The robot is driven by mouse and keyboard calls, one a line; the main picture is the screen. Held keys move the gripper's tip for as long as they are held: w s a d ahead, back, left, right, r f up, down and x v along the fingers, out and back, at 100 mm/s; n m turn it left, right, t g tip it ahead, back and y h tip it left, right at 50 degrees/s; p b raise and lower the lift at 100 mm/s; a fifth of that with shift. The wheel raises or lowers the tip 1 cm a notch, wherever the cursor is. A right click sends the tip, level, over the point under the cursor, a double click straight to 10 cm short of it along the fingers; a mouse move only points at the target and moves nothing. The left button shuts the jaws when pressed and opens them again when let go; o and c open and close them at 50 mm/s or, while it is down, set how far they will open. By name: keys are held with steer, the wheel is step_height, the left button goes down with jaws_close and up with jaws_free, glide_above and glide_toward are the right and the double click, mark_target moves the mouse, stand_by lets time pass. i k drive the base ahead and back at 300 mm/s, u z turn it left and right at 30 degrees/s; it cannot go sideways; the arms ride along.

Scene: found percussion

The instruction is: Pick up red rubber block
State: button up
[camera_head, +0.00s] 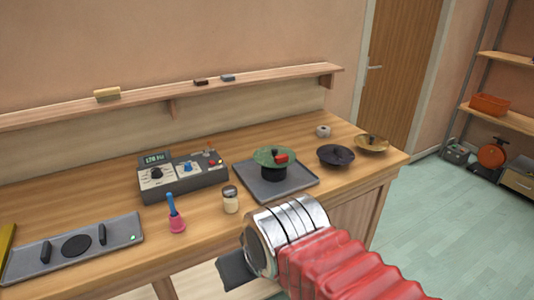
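A small red block (281,158) lies on top of a green disc (266,154), against its dark centre knob. The disc sits raised on a dark stand over a grey tray (300,185) on the workbench. My arm reaches in from the lower right with red bellows and a metal cuff. My gripper (234,270) shows as a dark part beyond the cuff, at the bench's front edge, well below and in front of the block. Its fingers are mostly hidden, so I cannot see whether it is open or shut.
A shaker jar (231,202), a pink bell with blue handle (175,218) and a control box (182,178) stand left of the tray. A dark cymbal (336,157) and a brass cymbal (371,145) stand right. A wall shelf (180,104) runs behind.

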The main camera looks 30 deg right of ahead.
mark_target(282, 159)
steer(key=z, duration=0.05)
steer(key=i, duration=0.9)
